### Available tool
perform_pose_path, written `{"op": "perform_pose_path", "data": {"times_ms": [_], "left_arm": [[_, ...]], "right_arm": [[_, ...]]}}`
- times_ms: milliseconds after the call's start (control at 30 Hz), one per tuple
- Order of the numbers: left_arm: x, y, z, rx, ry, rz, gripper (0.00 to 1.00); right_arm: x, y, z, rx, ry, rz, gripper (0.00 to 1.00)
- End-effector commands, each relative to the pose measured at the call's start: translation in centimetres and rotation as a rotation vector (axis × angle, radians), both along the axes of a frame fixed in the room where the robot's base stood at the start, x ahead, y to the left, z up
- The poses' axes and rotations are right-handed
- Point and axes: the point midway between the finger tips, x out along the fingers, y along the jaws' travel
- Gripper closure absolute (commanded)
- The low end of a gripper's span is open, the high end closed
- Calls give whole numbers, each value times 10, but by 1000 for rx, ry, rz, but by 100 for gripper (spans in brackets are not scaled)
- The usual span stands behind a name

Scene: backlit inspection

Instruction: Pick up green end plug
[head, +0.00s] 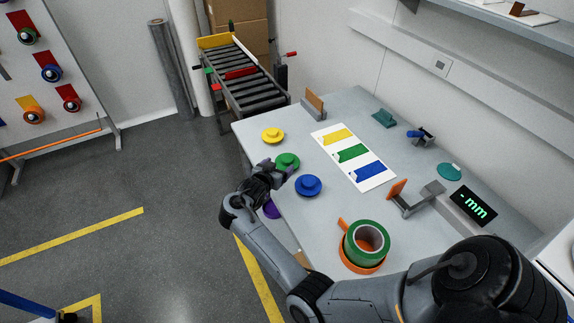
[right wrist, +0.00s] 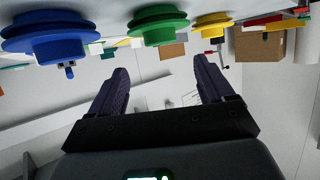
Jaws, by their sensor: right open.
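The green end plug (head: 288,159) is a round flanged disc with a raised knob, on the grey table near its left edge. It also shows at the top of the right wrist view (right wrist: 158,26). My right gripper (head: 283,172) is open and comes close to the green plug from the front-left, partly covering its near side. In the right wrist view my two dark fingers (right wrist: 160,78) are spread with nothing between them, and the green plug appears beyond their tips. I cannot tell whether they touch it. My left gripper is not in view.
Tape rolls (head: 366,239) lie near my forearm. A colour-marked card (head: 318,134) lies right of the plugs.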

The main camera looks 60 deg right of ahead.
Motion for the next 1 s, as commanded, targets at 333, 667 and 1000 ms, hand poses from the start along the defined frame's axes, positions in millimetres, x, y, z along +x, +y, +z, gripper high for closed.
{"op": "perform_pose_path", "data": {"times_ms": [333, 667, 1000], "left_arm": [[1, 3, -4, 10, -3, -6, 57], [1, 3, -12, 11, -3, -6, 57], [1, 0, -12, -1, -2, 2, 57]], "right_arm": [[4, -24, -11, 0, 2, 0, 19], [11, -57, -30, -1, 2, 0, 19], [12, -65, -34, 0, 1, 1, 19]]}}
